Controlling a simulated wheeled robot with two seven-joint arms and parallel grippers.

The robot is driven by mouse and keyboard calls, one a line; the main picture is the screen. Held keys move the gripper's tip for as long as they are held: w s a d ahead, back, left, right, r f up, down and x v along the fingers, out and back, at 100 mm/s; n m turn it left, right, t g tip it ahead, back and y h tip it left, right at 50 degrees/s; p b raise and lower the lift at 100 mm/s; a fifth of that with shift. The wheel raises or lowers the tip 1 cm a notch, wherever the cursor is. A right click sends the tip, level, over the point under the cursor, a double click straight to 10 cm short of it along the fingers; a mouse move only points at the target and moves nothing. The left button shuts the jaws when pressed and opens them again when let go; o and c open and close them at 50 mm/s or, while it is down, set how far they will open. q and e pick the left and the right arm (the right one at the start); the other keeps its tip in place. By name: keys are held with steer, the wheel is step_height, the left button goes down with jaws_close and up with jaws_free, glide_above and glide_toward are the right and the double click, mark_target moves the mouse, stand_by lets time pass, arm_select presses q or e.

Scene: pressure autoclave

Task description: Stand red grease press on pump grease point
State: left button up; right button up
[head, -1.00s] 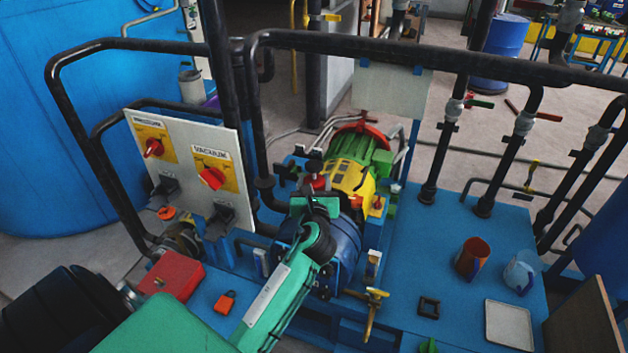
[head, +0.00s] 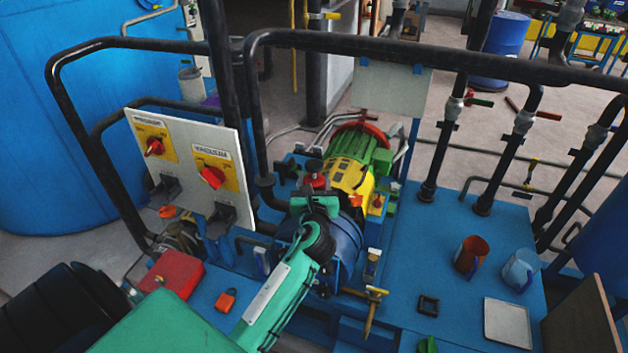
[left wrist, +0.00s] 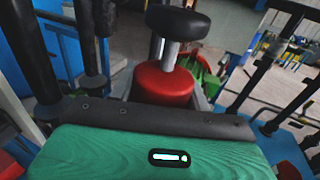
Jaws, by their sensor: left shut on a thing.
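The red grease press (left wrist: 163,85) shows in the left wrist view as a red cylinder with a grey stem and a black round knob on top. In the head view the red press (head: 316,181) is small and partly covered, just beyond my left gripper (head: 315,201). My left gripper is shut on the press and holds it over the blue pump (head: 348,238). The lower end of the press and the pump's grease point are hidden behind my gripper and arm, so I cannot tell whether they touch. My right gripper is not in view.
A yellow guard (head: 349,176) and green motor (head: 372,150) stand just beyond the gripper. Black rails (head: 420,50) cross above. A switch panel (head: 190,165) is at the left.

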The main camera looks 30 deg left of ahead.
arm_select(q)
steer(key=shift+r, duration=0.1)
stand_by(0.6)
steer(key=shift+p, duration=0.4)
steer(key=shift+p, duration=0.35)
steer(key=shift+f+b, duration=0.95)
steer(key=shift+f, duration=0.45)
stand_by(0.4)
steer(key=o, duration=1.4)
